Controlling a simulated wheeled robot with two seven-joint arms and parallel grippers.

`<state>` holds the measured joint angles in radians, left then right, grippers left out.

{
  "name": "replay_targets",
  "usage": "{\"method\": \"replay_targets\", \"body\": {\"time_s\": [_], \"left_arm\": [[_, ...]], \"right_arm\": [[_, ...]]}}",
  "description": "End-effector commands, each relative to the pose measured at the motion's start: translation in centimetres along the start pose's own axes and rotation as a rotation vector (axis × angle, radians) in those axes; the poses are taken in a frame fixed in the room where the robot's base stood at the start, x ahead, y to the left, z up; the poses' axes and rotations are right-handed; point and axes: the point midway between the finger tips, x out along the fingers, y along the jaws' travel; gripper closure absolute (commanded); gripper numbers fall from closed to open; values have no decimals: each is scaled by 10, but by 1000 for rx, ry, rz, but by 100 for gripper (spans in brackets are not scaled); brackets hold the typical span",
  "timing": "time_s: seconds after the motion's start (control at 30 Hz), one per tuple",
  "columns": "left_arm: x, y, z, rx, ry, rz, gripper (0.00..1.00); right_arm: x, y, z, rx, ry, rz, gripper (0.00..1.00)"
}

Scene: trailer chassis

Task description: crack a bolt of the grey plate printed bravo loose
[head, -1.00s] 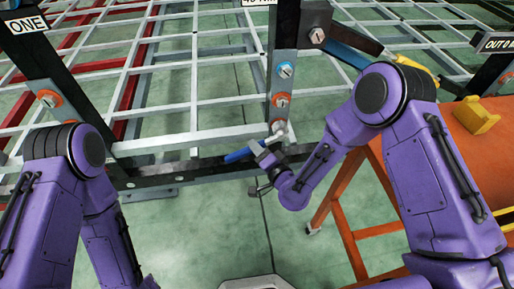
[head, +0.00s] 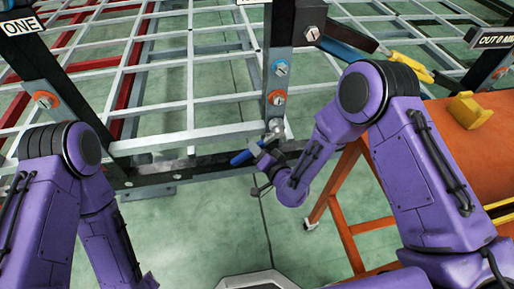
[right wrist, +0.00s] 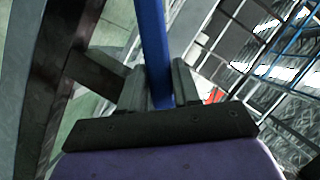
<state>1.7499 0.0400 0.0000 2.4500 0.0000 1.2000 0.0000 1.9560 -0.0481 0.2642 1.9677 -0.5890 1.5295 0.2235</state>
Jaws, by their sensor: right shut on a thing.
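A grey plate (head: 270,82) stands on the dark post in the head view, with a bolt on a blue washer (head: 281,67) and a bolt on an orange washer (head: 278,98). I cannot read bravo on it. A wrench with a blue handle (head: 240,158) has its metal head (head: 275,127) at the plate's lower end; the bolt there is hidden. My right gripper (head: 259,162) is shut on the handle; the right wrist view shows the blue handle (right wrist: 153,45) between its fingers (right wrist: 157,90). My left arm is at the left, its gripper out of view.
An orange stand (head: 470,140) with a yellow block (head: 469,110) is at the right. A dark cross beam (head: 150,178) runs low behind the wrench. A post labelled ONE (head: 22,26) stands at the left. Green floor (head: 210,230) is clear in front.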

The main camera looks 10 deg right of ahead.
Motion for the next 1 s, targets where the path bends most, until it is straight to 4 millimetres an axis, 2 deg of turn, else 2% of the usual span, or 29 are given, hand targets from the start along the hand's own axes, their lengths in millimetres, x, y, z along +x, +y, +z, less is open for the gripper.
{"method": "replay_targets", "body": {"time_s": [0.3, 0.7, 1.0], "left_arm": [[0, 0, 0, 0, 0, 0, 57], [-4, 0, -2, 0, 0, 0, 57], [-4, 0, -2, 0, 0, 0, 57]], "right_arm": [[0, 0, -1, -8, 2, 2, 100], [0, 13, -2, -145, 1, 59, 100], [0, 14, -2, -152, 1, 62, 100]]}}
